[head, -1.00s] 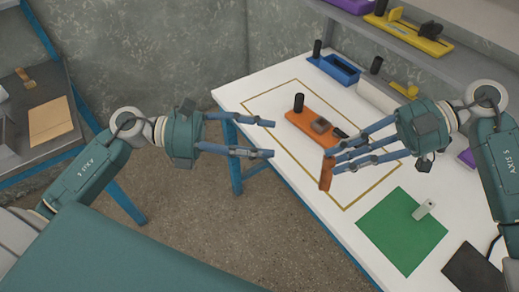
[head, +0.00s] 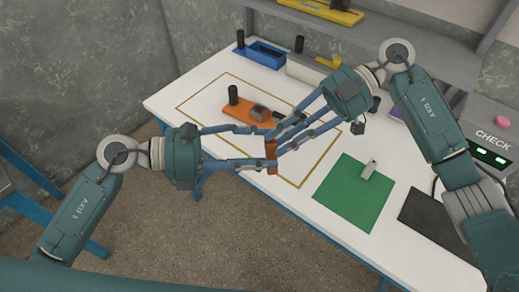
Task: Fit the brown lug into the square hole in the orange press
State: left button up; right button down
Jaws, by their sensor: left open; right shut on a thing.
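My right gripper (head: 272,147) is shut on an upright reddish-brown piece, which looks like the brown lug (head: 272,170), and holds it in front of the table's near edge. My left gripper (head: 262,146) is open, its fingertips close to the lug and the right fingertips. Whether it touches the lug I cannot tell. The orange press (head: 236,113) lies on the white table behind the grippers. It has a black knob (head: 233,95) and a brown-grey block (head: 260,112) on top. Its right end is partly hidden by my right fingers, and I cannot make out the square hole.
A gold outline (head: 184,104) surrounds the press on the white table (head: 165,100). A green mat (head: 345,205) with a pale upright piece (head: 368,170) lies to the right, beside a dark pad (head: 435,217). A blue tray (head: 262,57) stands at the back. A check box (head: 490,150) is far right.

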pick_arm(q)
jog(key=shift+w+d, duration=0.1)
jog(key=shift+d, duration=0.1)
jog(key=shift+c, duration=0.2)
jog(key=c, duration=1)
jog(key=o, duration=1)
jog(key=shift+o, duration=0.2)
jog(key=v, duration=1.2)
